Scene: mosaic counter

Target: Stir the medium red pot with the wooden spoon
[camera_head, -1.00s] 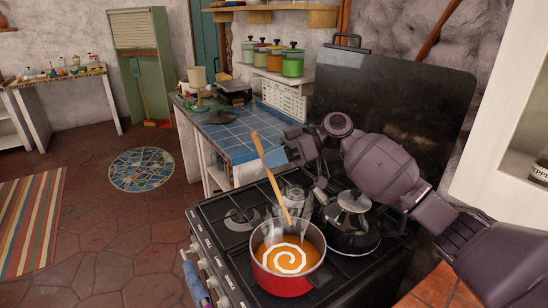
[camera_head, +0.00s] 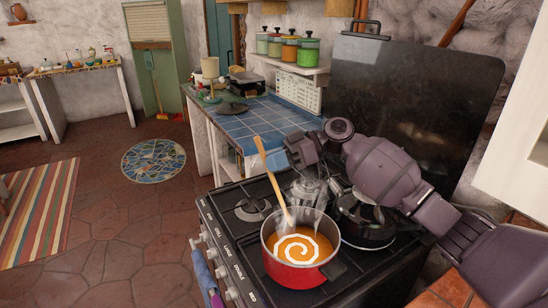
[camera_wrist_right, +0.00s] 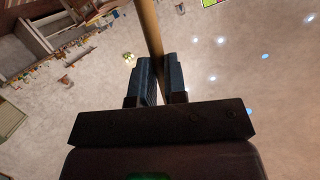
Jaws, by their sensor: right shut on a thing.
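The red pot (camera_head: 288,272) stands on the front of the stove in the head view. It holds orange soup (camera_head: 318,242) with a white spiral on top. The wooden spoon (camera_head: 271,178) leans up and left, its lower end inside the pot near the back-left part; its tip is hidden. My right gripper (camera_head: 270,160) is shut on the upper handle of the spoon, above the pot. In the right wrist view the handle (camera_wrist_right: 151,32) passes between the two dark fingers (camera_wrist_right: 159,75). My left gripper is in neither view.
A dark pot (camera_head: 368,232) stands behind and right of the red pot, partly covered by my right arm. The front-left stove burner (camera_head: 250,208) is bare. A blue tiled counter (camera_head: 255,125) lies beyond.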

